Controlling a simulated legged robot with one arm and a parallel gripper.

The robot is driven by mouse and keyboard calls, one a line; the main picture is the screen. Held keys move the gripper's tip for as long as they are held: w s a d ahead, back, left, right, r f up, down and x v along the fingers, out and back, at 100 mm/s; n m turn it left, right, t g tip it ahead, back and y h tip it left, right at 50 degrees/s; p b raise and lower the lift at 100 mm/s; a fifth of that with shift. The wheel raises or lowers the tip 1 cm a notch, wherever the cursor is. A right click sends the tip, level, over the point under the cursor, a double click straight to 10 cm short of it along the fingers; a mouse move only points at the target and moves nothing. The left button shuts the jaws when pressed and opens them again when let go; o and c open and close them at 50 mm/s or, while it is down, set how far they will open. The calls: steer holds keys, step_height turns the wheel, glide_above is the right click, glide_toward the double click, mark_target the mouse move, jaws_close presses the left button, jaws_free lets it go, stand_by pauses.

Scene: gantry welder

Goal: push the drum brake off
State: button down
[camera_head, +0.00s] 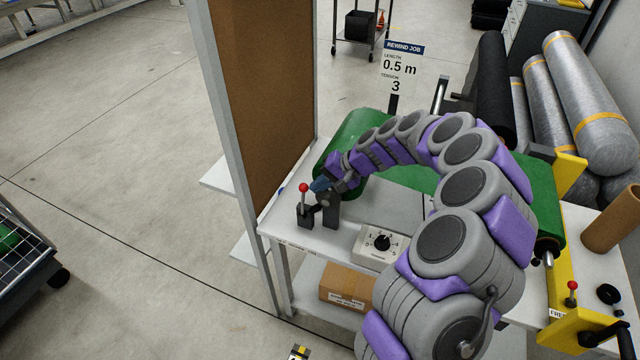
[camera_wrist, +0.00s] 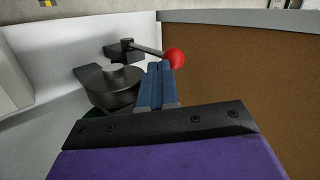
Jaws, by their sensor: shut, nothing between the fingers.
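A lever with a red ball knob (camera_head: 303,187) stands upright on a dark base at the left end of the white bench. A dark curved block (camera_head: 330,212) stands beside it, next to the green drum (camera_head: 358,135). My gripper (camera_head: 318,185) is just right of the red knob, fingers shut and empty. In the wrist view, my blue fingertips (camera_wrist: 160,68) are right beside the red ball (camera_wrist: 174,58) at the end of its rod. I cannot tell whether they touch. The dark curved block (camera_wrist: 110,88) lies left of the fingers there. No label names the brake.
A brown board (camera_head: 255,90) rises behind the lever. A dial box (camera_head: 381,244) sits on the bench, and a cardboard box (camera_head: 345,286) is below. Another red-knobbed lever (camera_head: 572,287) and a crank (camera_head: 605,335) are at the right. A "REWIND JOB" sign (camera_head: 400,68) stands behind.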

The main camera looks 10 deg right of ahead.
steer(key=w+a+g+h+p, duration=0.4)
steer(key=a+p, duration=0.5)
steer(key=p, duration=0.6)
steer(key=shift+w+a+f+h, duration=0.15)
steer(key=shift+w+a+h, duration=0.1)
steer(key=shift+w+h, duration=0.85)
steer(key=shift+w, duration=0.25)
step_height(320, 180, up, 10)
steer(key=d+p, duration=0.1)
steer(key=p, duration=0.1)
steer(key=shift+w+d+m, duration=0.15)
steer(key=shift+w+m, duration=0.15)
steer(key=shift+w, duration=0.05)
steer(key=shift+f, duration=0.1)
